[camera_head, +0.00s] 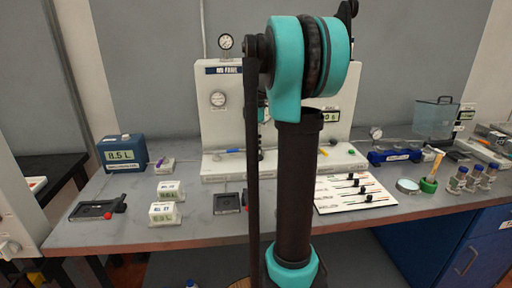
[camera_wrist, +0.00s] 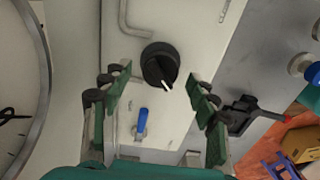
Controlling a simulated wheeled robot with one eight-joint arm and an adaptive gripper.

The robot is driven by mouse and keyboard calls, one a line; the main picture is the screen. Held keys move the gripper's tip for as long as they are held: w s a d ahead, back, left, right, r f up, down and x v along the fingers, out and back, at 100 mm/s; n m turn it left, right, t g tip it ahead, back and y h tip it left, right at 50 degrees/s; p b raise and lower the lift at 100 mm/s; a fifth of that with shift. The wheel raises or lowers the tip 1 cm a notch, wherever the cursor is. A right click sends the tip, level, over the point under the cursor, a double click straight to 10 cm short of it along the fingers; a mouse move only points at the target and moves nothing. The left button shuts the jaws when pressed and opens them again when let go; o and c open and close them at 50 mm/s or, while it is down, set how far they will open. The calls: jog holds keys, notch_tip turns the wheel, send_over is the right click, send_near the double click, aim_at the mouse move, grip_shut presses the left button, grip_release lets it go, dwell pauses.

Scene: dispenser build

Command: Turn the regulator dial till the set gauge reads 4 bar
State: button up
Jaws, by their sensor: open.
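The regulator dial (camera_wrist: 161,65) is a round black knob with a white pointer line, on a pale panel in the wrist view. The line points down and slightly right. My gripper (camera_wrist: 159,82) is open, its green fingers apart on either side of the dial, with nothing held. I cannot tell how deep the fingers are relative to the knob. A large gauge (camera_wrist: 14,80) is cut off at the left edge; its reading is not legible. In the head view, my arm hides the dial. A round gauge (camera_head: 218,99) on the panel and another above it (camera_head: 226,42) are too small to read.
A blue lever (camera_wrist: 140,121) is below the dial, between the fingers; a bent metal pipe (camera_wrist: 130,22) is above it. On the bench are a blue 0.5 L box (camera_head: 124,153), small white display boxes (camera_head: 163,213), a white card (camera_head: 345,191) with black sliders, and vials (camera_head: 459,178).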

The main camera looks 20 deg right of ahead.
jog(key=shift+f, duration=0.7)
jog(key=shift+c, duration=0.5)
jog(key=c, duration=1.1)
jog(key=shift+o, duration=0.2)
